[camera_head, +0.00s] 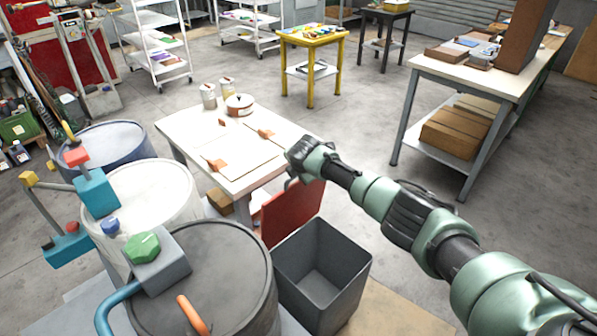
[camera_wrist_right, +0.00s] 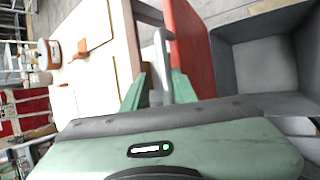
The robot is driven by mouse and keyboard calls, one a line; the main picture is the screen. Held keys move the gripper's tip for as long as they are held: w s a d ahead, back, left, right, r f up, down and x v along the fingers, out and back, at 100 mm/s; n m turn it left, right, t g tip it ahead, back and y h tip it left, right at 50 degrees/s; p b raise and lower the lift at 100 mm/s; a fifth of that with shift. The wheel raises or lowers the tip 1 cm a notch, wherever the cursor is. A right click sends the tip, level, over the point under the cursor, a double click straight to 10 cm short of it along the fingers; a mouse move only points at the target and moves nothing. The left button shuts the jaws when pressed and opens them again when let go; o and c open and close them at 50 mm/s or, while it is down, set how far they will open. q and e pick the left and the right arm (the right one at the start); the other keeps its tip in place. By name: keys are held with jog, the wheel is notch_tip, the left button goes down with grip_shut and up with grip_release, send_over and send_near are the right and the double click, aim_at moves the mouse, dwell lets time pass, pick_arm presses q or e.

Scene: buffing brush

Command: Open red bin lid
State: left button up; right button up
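The red bin lid (camera_head: 291,212) stands raised, roughly upright, at the back edge of the dark grey bin (camera_head: 345,268), whose mouth is uncovered. In the right wrist view the red lid (camera_wrist_right: 190,45) is beside the open bin (camera_wrist_right: 262,65). A grey bar-like handle (camera_wrist_right: 161,62) appears to join the lid's face. My right gripper (camera_head: 292,172) is at the lid's upper part. Its green fingers (camera_wrist_right: 159,85) lie either side of the grey handle; whether they clamp it is unclear. My left gripper is out of view.
A pale worktable (camera_head: 185,130) with cans and boards stands close behind the lid. Several drums, such as a grey-topped one (camera_head: 225,265), crowd the bin's left. A workbench (camera_head: 460,88) stands at the back right. Open floor lies between the tables.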

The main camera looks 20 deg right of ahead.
jog(key=shift+s+f, duration=0.25)
jog(key=shift+f, duration=0.1)
jog(key=shift+s+a+r, duration=0.15)
jog(key=shift+s+r, duration=0.15)
jog(key=shift+r, duration=0.3)
jog(key=v, duration=0.6)
jog(key=shift+r, duration=0.5)
jog(key=shift+f, duration=0.15)
